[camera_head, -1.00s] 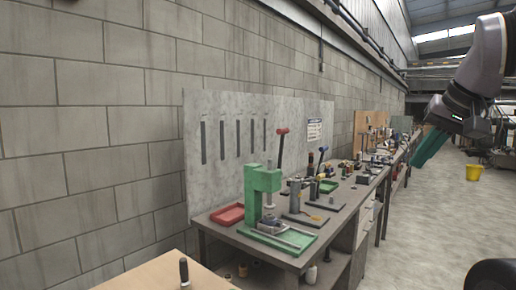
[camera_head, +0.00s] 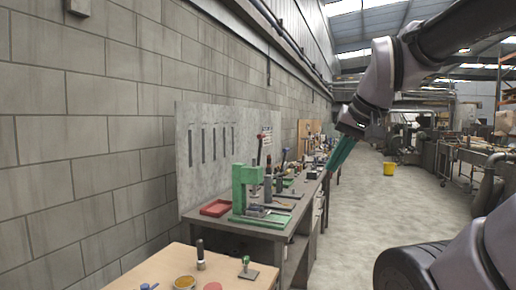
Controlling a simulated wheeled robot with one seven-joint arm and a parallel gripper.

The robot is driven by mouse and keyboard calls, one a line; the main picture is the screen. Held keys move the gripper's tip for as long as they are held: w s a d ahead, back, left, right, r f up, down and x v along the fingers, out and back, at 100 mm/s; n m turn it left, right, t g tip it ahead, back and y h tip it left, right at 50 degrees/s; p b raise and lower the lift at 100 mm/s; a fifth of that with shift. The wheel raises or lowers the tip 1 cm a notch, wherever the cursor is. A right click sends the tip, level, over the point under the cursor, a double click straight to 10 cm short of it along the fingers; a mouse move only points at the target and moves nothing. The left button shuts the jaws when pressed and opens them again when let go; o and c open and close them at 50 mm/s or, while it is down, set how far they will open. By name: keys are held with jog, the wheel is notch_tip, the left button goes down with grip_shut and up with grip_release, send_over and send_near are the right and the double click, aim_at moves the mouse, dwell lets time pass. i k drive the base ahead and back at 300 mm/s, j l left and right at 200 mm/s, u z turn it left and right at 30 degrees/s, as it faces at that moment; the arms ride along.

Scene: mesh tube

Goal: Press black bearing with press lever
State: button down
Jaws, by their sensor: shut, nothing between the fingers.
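A green press (camera_head: 240,188) stands on a green base at the near end of the dark workbench. A lever with a red tip (camera_head: 260,146) rises just behind and to the right of it; I cannot tell whether it is joined to the press. A small grey block sits on the press base. I cannot make out the black bearing. My gripper (camera_head: 346,127) hangs at the end of my arm in the upper right, shut and empty. It appears well to the right of the press and touches nothing I can see. Its fingertips are small and hard to see.
A red tray (camera_head: 215,208) lies left of the press. A wooden table (camera_head: 180,265) with small parts stands in front. Several tools crowd the bench behind the press.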

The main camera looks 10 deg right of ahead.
aim_at(260, 137)
jog(key=k, duration=0.6)
jog(key=u, duration=1.25)
jog(key=i+l, duration=0.15)
jog(key=l, duration=0.3)
jog(key=i+l, duration=0.15)
jog(key=l, duration=0.3)
jog(key=i+l, duration=0.15)
jog(key=l, duration=0.3)
jog(key=i+l, duration=0.15)
jog(key=l, duration=0.35)
jog(key=i+l, duration=0.15)
jog(key=l, duration=0.3)
jog(key=i+l, duration=0.15)
jog(key=l, duration=0.3)
jog(key=i+l, duration=0.15)
jog(key=l, duration=0.3)
jog(key=i+l, duration=0.15)
jog(key=l, duration=0.3)
